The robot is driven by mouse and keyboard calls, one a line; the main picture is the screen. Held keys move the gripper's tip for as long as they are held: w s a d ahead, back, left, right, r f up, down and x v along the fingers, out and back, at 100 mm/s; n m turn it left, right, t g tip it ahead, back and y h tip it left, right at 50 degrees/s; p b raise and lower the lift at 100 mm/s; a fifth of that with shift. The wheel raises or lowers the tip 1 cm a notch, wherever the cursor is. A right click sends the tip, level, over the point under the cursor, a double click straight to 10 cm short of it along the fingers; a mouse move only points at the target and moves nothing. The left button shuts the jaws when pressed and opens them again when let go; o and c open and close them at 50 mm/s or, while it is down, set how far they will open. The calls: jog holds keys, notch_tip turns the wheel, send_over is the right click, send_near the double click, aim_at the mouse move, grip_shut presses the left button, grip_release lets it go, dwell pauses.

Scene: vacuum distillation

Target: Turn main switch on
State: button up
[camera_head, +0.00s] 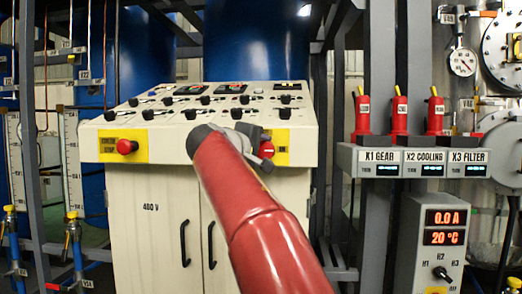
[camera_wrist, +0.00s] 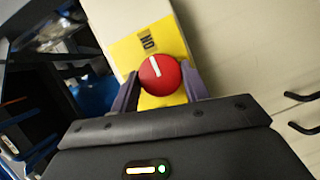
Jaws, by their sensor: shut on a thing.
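The main switch is a round red knob (camera_head: 266,150) on a yellow plate (camera_head: 282,149) at the right end of the sloped control console. In the wrist view the knob (camera_wrist: 163,80) has a white mark that points towards the black "ON" lettering (camera_wrist: 148,42) on the yellow plate (camera_wrist: 172,41). My gripper (camera_wrist: 160,72) is shut on the knob, with one purple-grey finger on each side of it. In the head view my red arm reaches up to the console, and my gripper (camera_head: 258,137) partly hides the knob and plate.
The beige console (camera_head: 150,200) carries rows of black switches and displays on top. Another red button (camera_head: 126,146) on a yellow plate sits at its left end. Cabinet door handles (camera_head: 211,245) lie below. A labelled box (camera_head: 420,160) with red handles (camera_head: 399,112) stands at the right.

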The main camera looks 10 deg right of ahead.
jog(key=shift+f, duration=0.1)
jog(key=o, duration=1)
jog(key=b+v, duration=0.1)
jog(key=v, duration=0.7)
jog(key=shift+d, duration=0.1)
